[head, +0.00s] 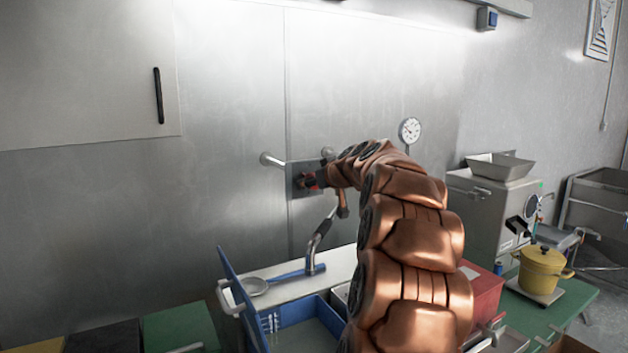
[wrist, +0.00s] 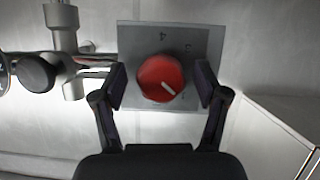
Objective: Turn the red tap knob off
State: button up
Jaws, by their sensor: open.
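The red tap knob (wrist: 161,78) is round with a white pointer line. It sits on a grey plate (wrist: 205,35) with number marks, fixed to the metal wall. In the wrist view the pointer slants toward the lower right. My gripper (wrist: 160,88) is open, with one finger on each side of the knob and a small gap showing on both sides. In the head view the knob (head: 309,181) is partly hidden by my gripper, and the plate (head: 292,168) shows beside it.
A pressure gauge (head: 410,130) is on the wall to the right. A grinder machine (head: 480,205) and yellow pot (head: 543,268) stand at the right.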

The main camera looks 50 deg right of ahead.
jog(key=shift+w+f, duration=0.1)
jog(key=shift+w, duration=0.15)
jog(key=shift+c, duration=0.2)
jog(key=c, duration=1.1)
jog(key=shift+f+b, duration=0.1)
jog(key=shift+b, duration=0.3)
jog(key=shift+m+y, duration=0.3)
jog(key=shift+m, duration=0.1)
jog(key=m+y+b, duration=0.1)
jog(key=m, duration=0.1)
jog(key=shift+m+t+y+b, duration=0.4)
jog(key=shift+m+t+y, duration=0.6)
jog(key=shift+m+y, duration=0.2)
jog(key=shift+m, duration=0.7)
